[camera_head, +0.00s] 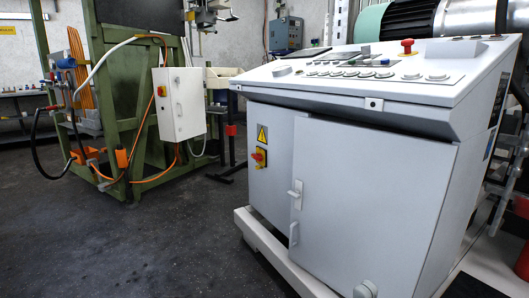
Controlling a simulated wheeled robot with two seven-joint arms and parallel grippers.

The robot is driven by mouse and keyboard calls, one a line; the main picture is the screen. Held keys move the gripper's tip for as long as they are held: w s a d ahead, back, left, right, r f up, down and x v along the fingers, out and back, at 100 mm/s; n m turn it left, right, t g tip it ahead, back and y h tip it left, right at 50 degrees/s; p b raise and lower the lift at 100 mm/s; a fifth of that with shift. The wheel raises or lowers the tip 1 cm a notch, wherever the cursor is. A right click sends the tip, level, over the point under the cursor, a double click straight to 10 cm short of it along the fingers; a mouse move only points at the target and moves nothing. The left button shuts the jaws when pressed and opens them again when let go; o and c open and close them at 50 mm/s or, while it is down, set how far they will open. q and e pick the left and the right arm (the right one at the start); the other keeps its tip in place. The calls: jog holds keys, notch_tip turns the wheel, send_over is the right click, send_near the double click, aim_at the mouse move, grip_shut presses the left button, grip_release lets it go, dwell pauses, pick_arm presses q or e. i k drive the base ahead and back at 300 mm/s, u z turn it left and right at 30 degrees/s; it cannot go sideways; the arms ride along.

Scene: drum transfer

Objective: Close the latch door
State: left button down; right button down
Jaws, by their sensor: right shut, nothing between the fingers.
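The grey latch door (375,200) is on the front of the white control cabinet (272,190). Its latch handle (296,192) is on the left edge, with a second small handle (294,232) below it. The door's left and top edges look slightly out from the cabinet front, but how far it stands ajar is hard to tell. A white rounded part at the bottom edge, low in front of the door, looks like my right gripper (365,290). It is shut and empty, and its fingers are mostly cut off. It is well below both handles. My left gripper is not in view.
The sloping control panel (375,68) with buttons and a red stop knob overhangs the door. A yellow and red switch (259,157) is left of it. The cabinet stands on a white base (268,245). A green frame (120,110) is at left; the floor between is clear.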

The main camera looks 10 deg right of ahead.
aim_at(369, 207)
jog(key=z, duration=0.25)
jog(key=i, duration=0.75)
jog(key=z, duration=0.75)
jog(key=i, duration=0.35)
jog(key=z, duration=0.35)
